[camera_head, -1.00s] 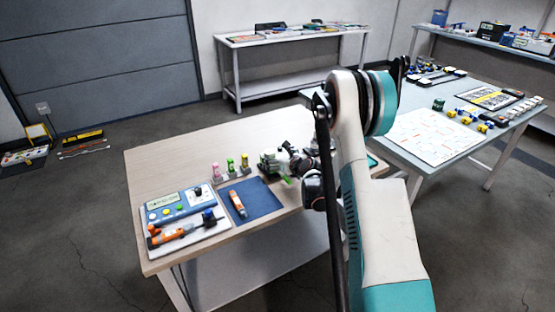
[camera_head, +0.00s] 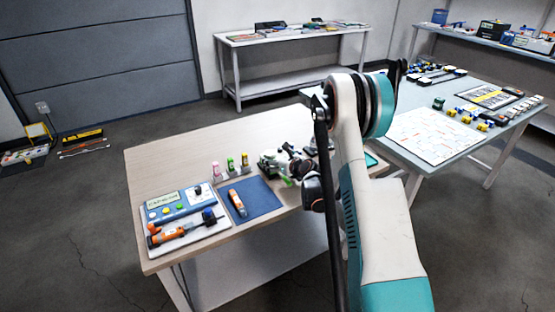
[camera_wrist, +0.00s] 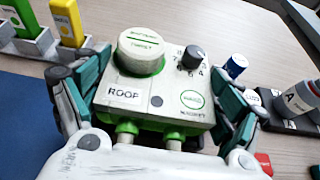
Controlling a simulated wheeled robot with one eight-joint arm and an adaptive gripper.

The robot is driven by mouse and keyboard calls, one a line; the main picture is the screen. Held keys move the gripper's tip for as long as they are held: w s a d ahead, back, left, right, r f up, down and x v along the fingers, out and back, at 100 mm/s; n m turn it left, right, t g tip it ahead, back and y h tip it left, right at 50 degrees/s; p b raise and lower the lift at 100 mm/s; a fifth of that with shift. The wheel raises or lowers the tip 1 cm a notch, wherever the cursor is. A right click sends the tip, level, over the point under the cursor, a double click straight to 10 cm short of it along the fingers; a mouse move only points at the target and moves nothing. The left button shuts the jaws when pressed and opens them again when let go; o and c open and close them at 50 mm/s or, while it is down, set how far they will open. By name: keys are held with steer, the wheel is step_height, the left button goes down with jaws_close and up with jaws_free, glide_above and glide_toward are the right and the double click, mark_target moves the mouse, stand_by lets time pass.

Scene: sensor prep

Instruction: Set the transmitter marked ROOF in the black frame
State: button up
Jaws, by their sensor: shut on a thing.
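The transmitter marked ROOF (camera_wrist: 125,94) is a white and green box with a round cap, a dark numbered dial and two green stubs on its near side. My gripper (camera_wrist: 165,88) is shut on it, with a teal and dark finger on either side. I cannot clearly make out the black frame in either view; my arm hides part of the table.
Coloured upright pieces (camera_head: 230,164) stand left of the gripper, with a blue mat (camera_head: 258,203) in front. A panel with buttons (camera_head: 178,205) lies at the left. In the wrist view a dark holder with a part lettered A (camera_wrist: 296,124) is close at right.

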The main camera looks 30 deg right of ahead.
steer(key=shift+f, duration=0.55)
stand_by(0.7)
steer(key=o, duration=1.2)
steer(key=shift+c, duration=0.2)
steer(key=shift+r, duration=0.7)
steer(key=shift+r+p, duration=1.6)
steer(key=shift+r, duration=1.35)
steer(key=shift+a, duration=0.1)
